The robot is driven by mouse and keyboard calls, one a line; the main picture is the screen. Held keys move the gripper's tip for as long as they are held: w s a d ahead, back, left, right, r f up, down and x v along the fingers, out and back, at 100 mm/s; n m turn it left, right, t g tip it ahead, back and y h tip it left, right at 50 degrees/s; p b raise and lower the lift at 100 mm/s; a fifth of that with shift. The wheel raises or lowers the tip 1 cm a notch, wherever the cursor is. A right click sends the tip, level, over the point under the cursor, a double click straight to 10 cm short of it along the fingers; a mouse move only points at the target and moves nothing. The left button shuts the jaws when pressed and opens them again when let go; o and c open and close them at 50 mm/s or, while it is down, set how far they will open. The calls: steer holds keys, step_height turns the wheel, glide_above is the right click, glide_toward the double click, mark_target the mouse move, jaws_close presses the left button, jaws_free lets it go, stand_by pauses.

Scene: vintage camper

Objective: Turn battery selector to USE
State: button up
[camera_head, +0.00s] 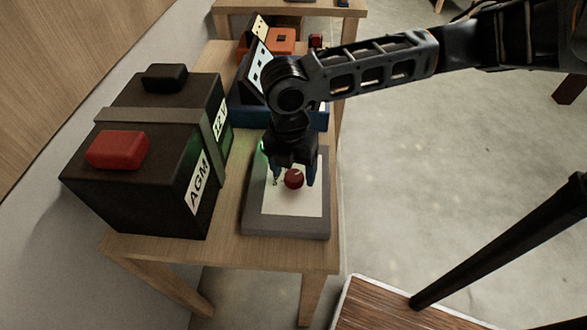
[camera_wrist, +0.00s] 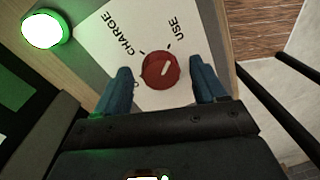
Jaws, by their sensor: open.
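The battery selector is a red round knob (camera_head: 293,179) on a white plate (camera_head: 308,208) set in a grey panel (camera_head: 257,222). In the wrist view the knob (camera_wrist: 158,71) has a short white pointer line slanting up and right, roughly toward the USE side. The labels CHARGE (camera_wrist: 126,34) and USE (camera_wrist: 177,29) are printed beyond it, on the left and right. My gripper (camera_wrist: 161,79) is open, its two blue fingers on either side of the knob, with gaps visible. In the head view my gripper (camera_head: 293,176) points down over the panel.
A large black AGM battery (camera_head: 135,180) with a red terminal cap (camera_head: 118,149) stands left of the panel. A lit green lamp (camera_wrist: 44,29) is at the panel's upper left. Blue and orange items (camera_head: 282,40) sit behind.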

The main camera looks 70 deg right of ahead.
mark_target(292, 174)
steer(key=r, duration=0.7)
steer(key=shift+w+r, duration=0.25)
steer(key=shift+r, duration=0.05)
steer(key=shift+s, duration=0.1)
